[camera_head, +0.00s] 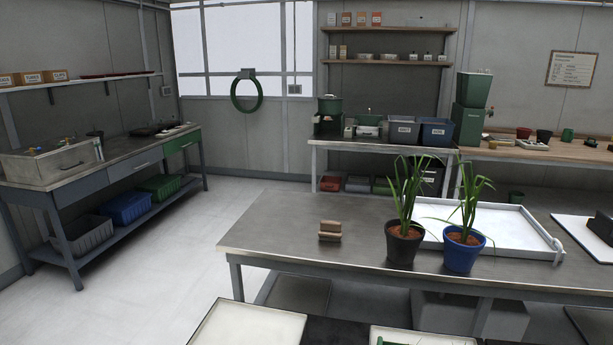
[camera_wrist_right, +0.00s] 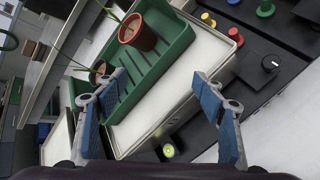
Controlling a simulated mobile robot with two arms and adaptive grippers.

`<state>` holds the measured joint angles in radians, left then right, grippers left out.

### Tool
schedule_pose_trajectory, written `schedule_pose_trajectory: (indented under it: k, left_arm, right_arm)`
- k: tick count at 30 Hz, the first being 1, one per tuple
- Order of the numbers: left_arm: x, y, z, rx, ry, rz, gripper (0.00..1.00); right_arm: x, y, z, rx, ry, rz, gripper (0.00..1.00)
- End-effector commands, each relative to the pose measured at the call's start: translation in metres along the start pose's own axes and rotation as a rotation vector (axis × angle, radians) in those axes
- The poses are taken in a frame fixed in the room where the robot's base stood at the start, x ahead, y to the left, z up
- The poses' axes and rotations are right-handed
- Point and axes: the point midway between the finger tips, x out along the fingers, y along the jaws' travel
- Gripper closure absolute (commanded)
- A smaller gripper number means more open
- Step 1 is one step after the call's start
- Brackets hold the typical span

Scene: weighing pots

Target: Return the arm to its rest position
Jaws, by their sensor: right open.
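My right gripper (camera_wrist_right: 158,80) shows in the right wrist view. Its two blue-padded fingers are wide apart with nothing held between them. Beyond the fingers lies a green tray (camera_wrist_right: 180,55) with a terracotta pot (camera_wrist_right: 146,42) holding a plant at its upper end. The green tray overlaps a pale flat panel (camera_wrist_right: 205,62). Neither gripper shows in the head view, and my left gripper is not seen. In the head view, a dark pot (camera_head: 403,246) and a blue pot (camera_head: 461,256), each with a leafy plant, stand upright on the steel table (camera_head: 290,225).
A white tray (camera_head: 510,225) lies behind the pots, and a small brown block (camera_head: 330,231) sits to their left. Pale panels (camera_head: 250,325) are at the near edge.

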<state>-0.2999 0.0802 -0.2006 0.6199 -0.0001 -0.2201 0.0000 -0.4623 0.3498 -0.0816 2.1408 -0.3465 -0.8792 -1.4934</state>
Motion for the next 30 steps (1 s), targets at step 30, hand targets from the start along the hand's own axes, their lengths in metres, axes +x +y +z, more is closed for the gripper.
schedule_pose_trajectory:
  k: [30]
  left_arm:
    - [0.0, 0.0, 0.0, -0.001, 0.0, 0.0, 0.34]
  right_arm:
    - [-0.121, -0.073, -0.158, 1.762, -0.018, -0.787, 0.37]
